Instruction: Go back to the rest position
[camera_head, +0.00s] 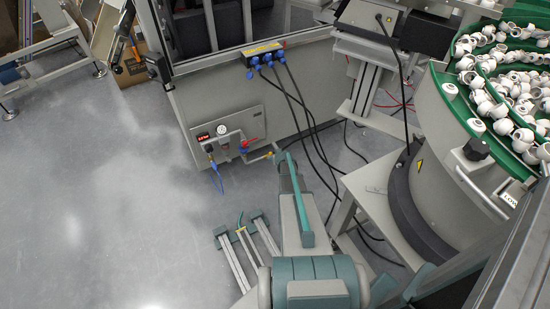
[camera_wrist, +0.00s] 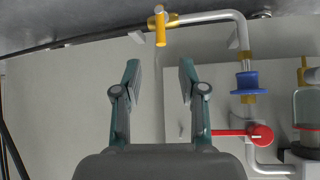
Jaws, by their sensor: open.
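My gripper (camera_wrist: 160,82) is open and empty in the wrist view, with its two fingers apart and only a grey panel behind them. To its right are a red valve handle (camera_wrist: 240,133) and a blue fitting (camera_wrist: 247,85) on a pipe. No finger appears to touch them. In the head view my arm reaches up from the bottom centre toward the machine's front panel. My gripper's fingers cannot be made out there.
The panel with a gauge (camera_head: 221,127) and red valve (camera_head: 248,143) is on the machine cabinet (camera_head: 300,80). Black cables (camera_head: 305,130) hang beside my arm. A round feeder (camera_head: 440,170) with white caps (camera_head: 505,85) stands right. Floor (camera_head: 110,220) at left is clear.

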